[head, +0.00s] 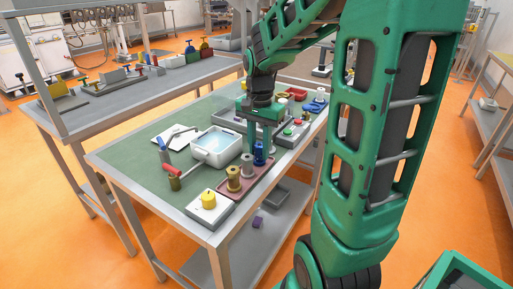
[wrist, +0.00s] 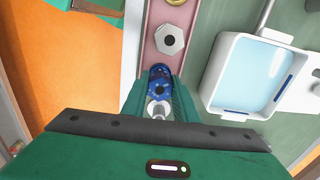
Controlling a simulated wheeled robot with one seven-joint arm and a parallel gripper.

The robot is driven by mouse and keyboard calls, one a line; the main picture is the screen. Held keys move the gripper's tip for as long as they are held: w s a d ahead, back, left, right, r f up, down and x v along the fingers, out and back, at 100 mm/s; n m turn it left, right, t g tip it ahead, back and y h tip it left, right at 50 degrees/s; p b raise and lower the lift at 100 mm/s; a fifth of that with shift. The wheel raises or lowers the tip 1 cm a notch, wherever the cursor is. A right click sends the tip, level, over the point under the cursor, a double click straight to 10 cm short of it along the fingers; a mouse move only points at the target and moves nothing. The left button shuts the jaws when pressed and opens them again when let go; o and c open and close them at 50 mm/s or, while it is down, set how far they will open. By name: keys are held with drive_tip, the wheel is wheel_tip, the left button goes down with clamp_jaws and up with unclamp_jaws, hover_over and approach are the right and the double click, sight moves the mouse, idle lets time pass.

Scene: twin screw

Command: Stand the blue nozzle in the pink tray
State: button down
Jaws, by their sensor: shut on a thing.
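The blue nozzle (head: 260,153) is upright between the fingers of my gripper (head: 261,141). In the wrist view, the fingers (wrist: 159,90) are closed on both sides of the blue nozzle (wrist: 160,72). The pink tray (wrist: 152,22) runs under and ahead of the nozzle; it also shows in the head view (head: 237,196). The nozzle is over the tray's far end in the head view. I cannot tell whether its base touches the tray floor. A silver hex nozzle (wrist: 170,40) stands in the tray beside it, apart from it.
Brass parts (head: 233,178) stand in the nearer part of the tray. A white bin (head: 217,146) with a pale blue inside is left of the tray. A yellow knob on a grey block (head: 208,201) sits at the table's near corner.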

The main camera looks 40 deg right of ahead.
idle(0.3)
drive_tip(key=c, duration=0.8)
unclamp_jaws()
drive_tip(key=shift+o, duration=0.2)
drive_tip(key=shift+r, duration=3.55)
drive_tip(key=s+f+n, duration=0.3)
drive_tip(key=s, duration=0.7)
drive_tip(key=s+f+n, duration=0.3)
drive_tip(key=s+n, duration=0.1)
drive_tip(key=s, duration=0.6)
drive_tip(key=shift+s+a+f, duration=0.15)
drive_tip(key=shift+s+a, duration=0.1)
drive_tip(key=shift+s, duration=0.1)
